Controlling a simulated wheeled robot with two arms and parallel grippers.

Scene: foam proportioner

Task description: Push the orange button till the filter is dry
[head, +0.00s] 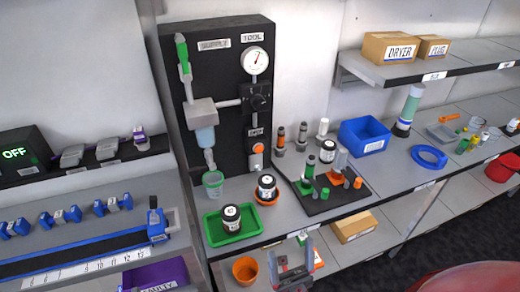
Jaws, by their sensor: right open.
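The orange button (258,148) sits low on the right side of the black panel (228,95), under a black regulator and a round gauge. The filter (205,137) hangs at the panel's left side as a bluish translucent bowl under a grey block. I cannot make out any liquid level in it. A green-tinted clear cup (213,184) stands below the filter's outlet. My right gripper (294,262) is open at the bottom middle, in front of the bench's lower shelf. It is well below the button and apart from it. My left gripper is out of view.
A green tray (233,236) with a dark jar, another jar on an orange dish (267,203) and a black board (325,198) of small parts stand in front of the panel. An orange cup (245,270) sits on the lower shelf beside my right gripper.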

